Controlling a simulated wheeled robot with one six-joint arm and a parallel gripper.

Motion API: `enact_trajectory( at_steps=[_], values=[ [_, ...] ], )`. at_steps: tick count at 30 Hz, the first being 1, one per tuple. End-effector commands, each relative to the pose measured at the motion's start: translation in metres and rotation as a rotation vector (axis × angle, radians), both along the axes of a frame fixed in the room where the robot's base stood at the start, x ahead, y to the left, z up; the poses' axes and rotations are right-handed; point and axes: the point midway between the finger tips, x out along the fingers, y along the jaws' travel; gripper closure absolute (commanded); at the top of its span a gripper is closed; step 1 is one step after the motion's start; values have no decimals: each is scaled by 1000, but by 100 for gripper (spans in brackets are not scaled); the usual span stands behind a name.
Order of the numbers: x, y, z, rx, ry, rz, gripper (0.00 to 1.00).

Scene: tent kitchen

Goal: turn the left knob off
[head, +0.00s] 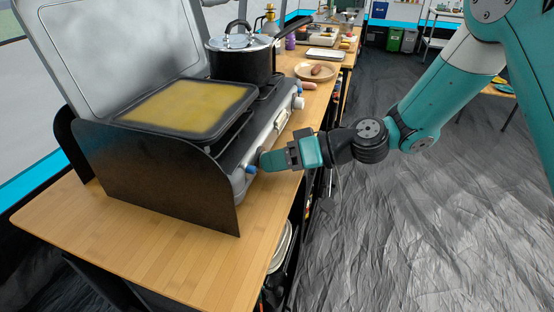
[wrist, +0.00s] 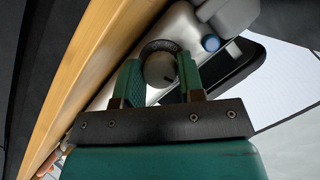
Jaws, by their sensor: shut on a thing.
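The camping stove (head: 238,150) stands on the wooden counter, its front facing right. The left knob (wrist: 160,70) is round and grey, with a marked dial ring behind it. It sits between the two fingers of my gripper (wrist: 161,80) in the wrist view, one finger on each side. In the head view my gripper (head: 268,160) reaches the stove's near front end and hides this knob. A blue button (head: 250,169) shows beside the fingertips. The other knob (head: 298,103) is pale and sits at the far end of the front panel.
A yellow-topped griddle pan (head: 185,107) and a black pot (head: 240,62) with a long handle sit on the stove. A dark side shield (head: 160,175) stands at the near end. A plate (head: 303,72) with sausages lies beyond. The near counter is clear.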

Motion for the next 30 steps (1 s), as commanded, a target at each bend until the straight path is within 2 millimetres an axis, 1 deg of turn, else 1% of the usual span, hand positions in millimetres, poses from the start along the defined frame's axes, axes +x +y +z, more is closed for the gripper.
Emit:
enact_trajectory(
  at_steps=[7, 21, 22, 23, 24, 25, 30],
  values=[
    [1, -1, -1, 22, 61, -3, 88],
    [1, -1, -1, 26, 73, -3, 88],
    [1, -1, -1, 26, 73, -3, 62],
    [1, -1, -1, 25, 73, -3, 55],
    [1, -1, -1, 25, 72, -2, 46],
    [1, 0, -1, 25, 72, -2, 40],
    [1, 0, -1, 25, 72, -2, 40]
  ],
)
